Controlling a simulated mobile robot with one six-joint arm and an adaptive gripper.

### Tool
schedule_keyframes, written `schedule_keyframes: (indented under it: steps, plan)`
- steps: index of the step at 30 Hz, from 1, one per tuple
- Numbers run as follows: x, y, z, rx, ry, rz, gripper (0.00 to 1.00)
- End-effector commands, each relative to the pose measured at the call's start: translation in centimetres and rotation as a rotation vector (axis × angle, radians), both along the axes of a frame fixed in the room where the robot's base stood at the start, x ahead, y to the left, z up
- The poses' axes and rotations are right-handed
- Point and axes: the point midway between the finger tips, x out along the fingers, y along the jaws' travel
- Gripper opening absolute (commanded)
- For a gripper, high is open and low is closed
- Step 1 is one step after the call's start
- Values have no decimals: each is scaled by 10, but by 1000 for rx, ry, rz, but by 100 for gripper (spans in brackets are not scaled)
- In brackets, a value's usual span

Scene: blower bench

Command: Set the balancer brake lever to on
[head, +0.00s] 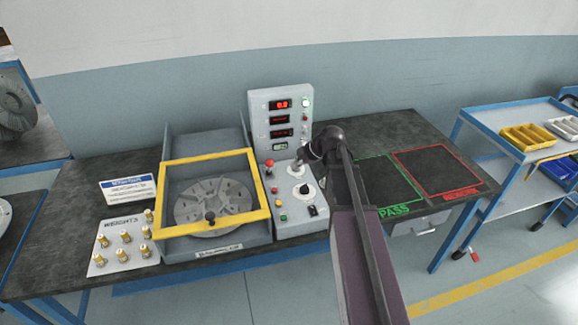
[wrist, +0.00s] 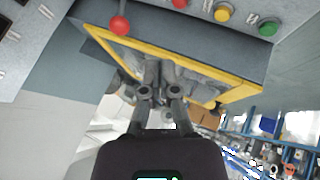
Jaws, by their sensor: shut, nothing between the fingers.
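The balancer's grey control panel (head: 280,150) stands on the bench. A red ball-shaped knob (head: 269,163) sits at its left edge, and it also shows near the top of the wrist view (wrist: 120,25). To its right are two controls on round white plates, an upper one (head: 296,171) and a lower black one (head: 304,190). Labels are too small to read, so I cannot tell which control is the brake lever or how it is set. My gripper (head: 302,158) is shut and empty just above the upper plate, partly covering it; its fingers also show in the wrist view (wrist: 164,72).
The balancer's yellow-framed guard (head: 262,190) is left of the panel. Red, yellow and green buttons (head: 279,203) line the panel's left side. A weights plate (head: 112,262) lies at the left.

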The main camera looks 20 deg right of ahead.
Motion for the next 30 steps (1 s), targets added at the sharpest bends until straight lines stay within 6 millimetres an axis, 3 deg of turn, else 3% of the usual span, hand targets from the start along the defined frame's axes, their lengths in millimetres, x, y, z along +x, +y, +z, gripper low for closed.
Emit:
schedule_keyframes:
  steps: [30]
  plan:
    - [39,46,-76,0,0,0,0]
